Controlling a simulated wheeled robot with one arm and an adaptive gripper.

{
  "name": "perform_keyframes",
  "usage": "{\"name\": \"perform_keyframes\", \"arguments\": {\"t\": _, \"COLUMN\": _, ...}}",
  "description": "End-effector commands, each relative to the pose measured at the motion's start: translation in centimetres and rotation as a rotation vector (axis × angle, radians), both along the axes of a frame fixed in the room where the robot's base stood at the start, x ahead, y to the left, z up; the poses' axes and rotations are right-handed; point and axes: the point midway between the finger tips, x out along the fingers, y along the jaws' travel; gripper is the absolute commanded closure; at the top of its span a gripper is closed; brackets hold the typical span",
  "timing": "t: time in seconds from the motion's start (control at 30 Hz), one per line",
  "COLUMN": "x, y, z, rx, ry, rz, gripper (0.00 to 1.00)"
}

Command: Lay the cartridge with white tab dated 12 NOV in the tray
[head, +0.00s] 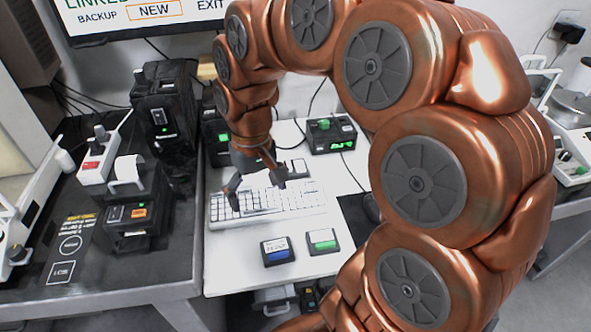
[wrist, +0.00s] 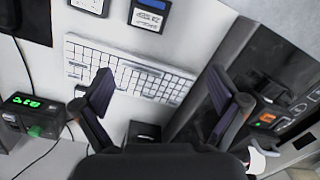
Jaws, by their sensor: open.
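My gripper (head: 256,190) is open and empty above the white keyboard; its spread fingers also show in the wrist view (wrist: 160,95). A dark cartridge with a blue tab (head: 277,250) lies on the white table in front of the keyboard, and it shows at the top of the wrist view (wrist: 149,14). A dark cartridge with a green tab (head: 323,241) lies to its right. A small dark item (head: 298,168) lies behind the keyboard, partly hidden by my gripper; I cannot tell whether it has a white tab. No date is readable, and I cannot make out a tray.
The keyboard (head: 300,198) covers the middle of the white table (head: 228,270). A black device with a green display (head: 333,135) stands behind. A printer-like unit (head: 133,205) stands on the dark bench at left. A dark mat (head: 352,212) lies right of the keyboard.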

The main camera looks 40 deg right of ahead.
Motion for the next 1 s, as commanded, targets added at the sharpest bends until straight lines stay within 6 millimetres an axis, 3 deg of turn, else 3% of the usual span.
{"name": "perform_keyframes", "arguments": {"t": 0.2, "x": 5.9, "y": -3.6, "z": -1.1, "rx": 0.009, "ry": -0.027, "rz": -0.068, "gripper": 0.03}}
{"name": "perform_keyframes", "arguments": {"t": 0.5, "x": 12.5, "y": -10.5, "z": -3.9, "rx": 0.005, "ry": -0.053, "rz": -0.196, "gripper": 0.03}}
{"name": "perform_keyframes", "arguments": {"t": 0.8, "x": 16.3, "y": -18.8, "z": -7.7, "rx": -0.028, "ry": -0.063, "rz": -0.345, "gripper": 0.03}}
{"name": "perform_keyframes", "arguments": {"t": 1.0, "x": 17.0, "y": -22.1, "z": -9.3, "rx": -0.046, "ry": -0.061, "rz": -0.404, "gripper": 0.03}}
